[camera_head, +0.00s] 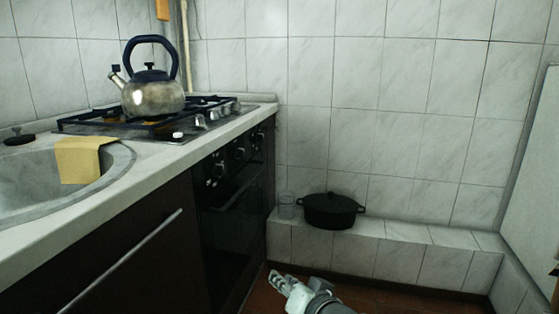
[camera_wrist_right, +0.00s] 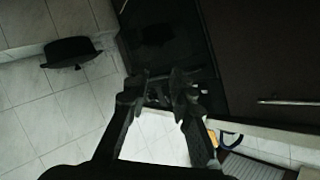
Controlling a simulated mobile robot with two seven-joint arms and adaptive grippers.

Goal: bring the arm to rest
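My right gripper (camera_head: 280,278) is low in the head view, above the brown floor in front of the tiled ledge. It is apart from the pot, the stove and the cabinets. In the right wrist view its two dark fingers (camera_wrist_right: 160,82) stand apart with nothing clear between them. My left gripper is in neither view. A black lidded pot (camera_head: 331,211) sits upright on the ledge, and it also shows at the upper left of the right wrist view (camera_wrist_right: 70,52). A steel kettle (camera_head: 153,97) with a dark blue handle stands on the stove.
A clear glass (camera_head: 286,206) stands beside the pot on the ledge (camera_head: 400,233). The oven (camera_head: 235,190) and dark cabinet (camera_head: 130,245) bound the left. A yellow cloth (camera_head: 82,160) hangs over the sink edge. A pale panel (camera_head: 535,170) stands at right.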

